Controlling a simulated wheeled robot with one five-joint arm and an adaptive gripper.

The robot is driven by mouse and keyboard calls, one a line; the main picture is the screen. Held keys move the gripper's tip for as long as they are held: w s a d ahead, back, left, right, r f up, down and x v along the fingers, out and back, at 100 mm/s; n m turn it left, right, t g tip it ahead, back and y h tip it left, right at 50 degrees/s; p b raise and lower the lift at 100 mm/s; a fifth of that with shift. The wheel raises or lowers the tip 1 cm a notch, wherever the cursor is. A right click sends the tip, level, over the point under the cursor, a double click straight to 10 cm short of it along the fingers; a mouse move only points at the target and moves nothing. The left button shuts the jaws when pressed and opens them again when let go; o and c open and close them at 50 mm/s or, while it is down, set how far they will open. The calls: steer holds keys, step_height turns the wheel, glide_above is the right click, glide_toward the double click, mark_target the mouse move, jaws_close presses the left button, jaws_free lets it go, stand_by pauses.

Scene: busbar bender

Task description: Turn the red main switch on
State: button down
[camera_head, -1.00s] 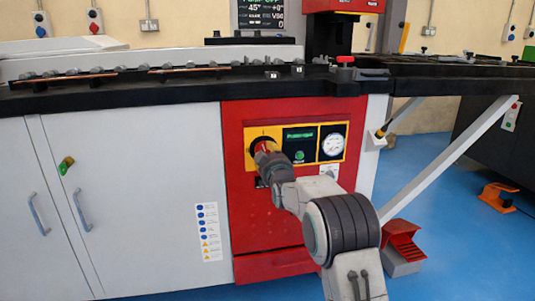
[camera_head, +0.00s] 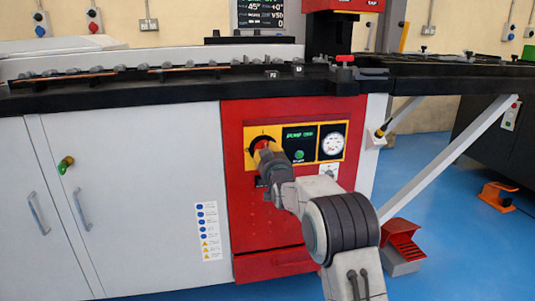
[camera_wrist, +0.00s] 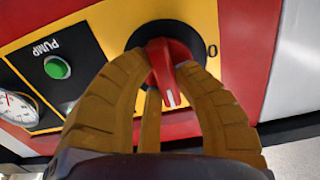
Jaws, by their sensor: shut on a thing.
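The red main switch (camera_wrist: 167,62) is a red knob with a white mark on a black round base in a yellow plate. In the head view the switch (camera_head: 264,143) sits at the upper left of the red cabinet front, partly hidden behind my gripper (camera_head: 267,155). In the wrist view my gripper (camera_wrist: 165,72) has its tan fingers closed around the knob, one on each side. The knob's white mark points toward the bottom of that picture, and a "0" (camera_wrist: 212,50) is printed right of the knob.
A green button (camera_head: 299,155) under a small display and a round gauge (camera_head: 332,147) sit right of the switch on the same plate. The black worktop edge (camera_head: 190,95) runs above. A red pedal (camera_head: 403,240) stands on the floor at the right.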

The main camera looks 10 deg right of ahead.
steer(key=shift+a+r, duration=0.1)
steer(key=c, duration=0.9)
jaws_free()
steer(key=shift+c, duration=0.2)
steer(key=shift+s, duration=0.1)
steer(key=s, duration=1.1)
steer(key=shift+s, duration=0.35)
